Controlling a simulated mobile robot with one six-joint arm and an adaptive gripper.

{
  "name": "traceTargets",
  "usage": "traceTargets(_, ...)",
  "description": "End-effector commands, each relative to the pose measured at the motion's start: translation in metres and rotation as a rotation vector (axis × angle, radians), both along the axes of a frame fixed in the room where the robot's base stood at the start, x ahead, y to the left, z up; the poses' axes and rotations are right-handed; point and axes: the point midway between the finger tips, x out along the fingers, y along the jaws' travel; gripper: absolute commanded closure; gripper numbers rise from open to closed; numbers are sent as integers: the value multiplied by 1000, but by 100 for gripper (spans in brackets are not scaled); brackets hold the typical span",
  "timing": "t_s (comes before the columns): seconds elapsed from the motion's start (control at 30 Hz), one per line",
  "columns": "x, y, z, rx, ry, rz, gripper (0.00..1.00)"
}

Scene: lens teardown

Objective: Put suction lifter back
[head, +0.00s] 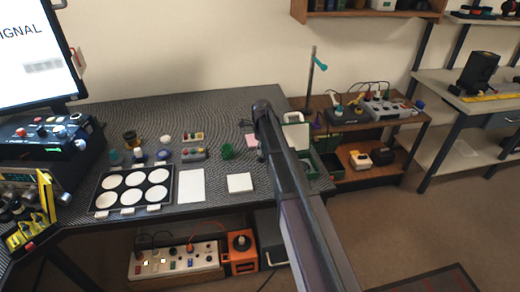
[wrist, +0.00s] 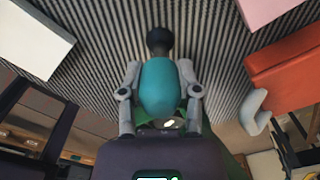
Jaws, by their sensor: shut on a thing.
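My gripper (wrist: 159,72) is shut on the suction lifter (wrist: 159,90) in the wrist view. The lifter has a rounded teal body with a dark round end (wrist: 160,41) pointing away from me. The grey fingers press it from both sides. The striped dark mat (wrist: 105,45) lies beyond it; I cannot tell whether the dark end touches it. In the head view my arm reaches over the right part of the bench and hides the gripper and the lifter.
In the head view, a black tray (head: 91,190) with several white discs lies on the bench. A white sheet (head: 191,186), a white square block (head: 240,183) and a green cup (head: 227,152) are nearby. In the wrist view, a red-orange box (wrist: 288,72) is close at right, a white block (wrist: 35,38) at left.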

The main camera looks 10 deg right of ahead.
Motion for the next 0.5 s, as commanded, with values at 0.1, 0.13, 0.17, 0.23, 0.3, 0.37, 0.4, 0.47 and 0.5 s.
traceTargets(0.1, 0, 0, -4, 0, 0, 0, 98)
traceTargets(0.13, 0, 0, -3, 0, 0, 0, 48)
traceTargets(0.17, 0, 0, -2, 0, 0, 0, 39)
traceTargets(0.23, 0, 0, -2, 0, 0, 0, 22)
traceTargets(0.3, 0, 0, -2, 0, 0, 0, 22)
traceTargets(0.37, 0, 0, -2, 0, 0, 0, 22)
traceTargets(0.4, 0, 0, -2, 0, 0, 0, 22)
traceTargets(0.47, 0, 0, -2, 0, 0, 0, 22)
traceTargets(0.5, 0, 0, -2, 0, 0, 0, 22)
